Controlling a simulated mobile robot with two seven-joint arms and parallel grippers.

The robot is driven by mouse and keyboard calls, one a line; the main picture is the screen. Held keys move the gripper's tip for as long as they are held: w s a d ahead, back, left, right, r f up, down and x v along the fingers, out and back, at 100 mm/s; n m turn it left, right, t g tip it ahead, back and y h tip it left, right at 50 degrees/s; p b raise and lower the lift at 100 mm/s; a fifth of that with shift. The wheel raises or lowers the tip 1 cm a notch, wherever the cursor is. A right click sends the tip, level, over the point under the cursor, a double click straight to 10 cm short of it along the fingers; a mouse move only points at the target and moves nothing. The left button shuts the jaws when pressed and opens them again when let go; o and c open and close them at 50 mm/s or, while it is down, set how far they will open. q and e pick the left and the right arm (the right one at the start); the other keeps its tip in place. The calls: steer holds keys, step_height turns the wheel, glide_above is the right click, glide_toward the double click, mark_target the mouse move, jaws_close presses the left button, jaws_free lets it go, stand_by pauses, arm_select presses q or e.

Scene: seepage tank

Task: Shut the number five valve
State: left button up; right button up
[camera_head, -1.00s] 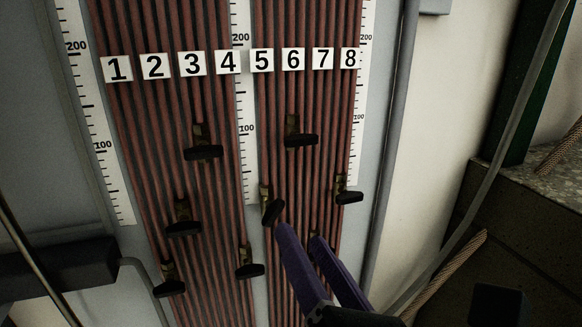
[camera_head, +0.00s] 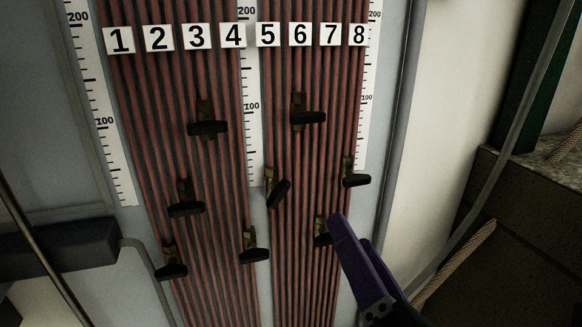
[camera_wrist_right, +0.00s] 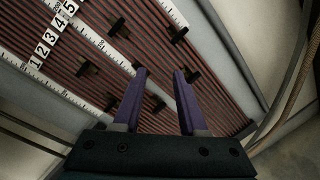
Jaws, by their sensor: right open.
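The number five valve (camera_head: 278,193) is a dark handle on a brass body, on the tube column below label 5 (camera_head: 268,34). Its handle is tilted diagonally, unlike the nearly level handles around it. My right gripper (camera_head: 352,228) is open and empty, below and right of it, close to the valve under label 7 (camera_head: 322,240), which it partly overlaps. In the right wrist view the open fingers (camera_wrist_right: 160,72) point at the tube board, and what seems to be the number five valve (camera_wrist_right: 137,66) lies by the left fingertip. My left gripper is not in view.
Several other valves, such as those under label 6 (camera_head: 308,117), label 8 (camera_head: 355,180) and label 4 (camera_head: 256,254), stand close around it on the red tubes. A dark box (camera_head: 60,255) is at the left. A rope (camera_head: 455,262) hangs at the right.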

mark_target(282, 195)
steer(key=w+a+n+y, duration=0.1)
steer(key=w+a, duration=0.1)
steer(key=w, duration=0.1)
steer(key=w+a+n+y, duration=0.1)
steer(key=w+a+n, duration=0.1)
steer(key=w+a+n+b, duration=0.1)
steer(key=w+a, duration=0.1)
steer(key=w, duration=0.1)
steer(key=shift+w+a+f+n+y, duration=0.2)
steer(key=shift+w+a+n+y, duration=0.1)
steer(key=shift+w+a+y, duration=0.1)
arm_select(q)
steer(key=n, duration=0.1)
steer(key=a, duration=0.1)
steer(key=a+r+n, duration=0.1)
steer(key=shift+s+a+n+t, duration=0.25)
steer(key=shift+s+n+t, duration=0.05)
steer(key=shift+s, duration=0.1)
arm_select(e)
jaws_close()
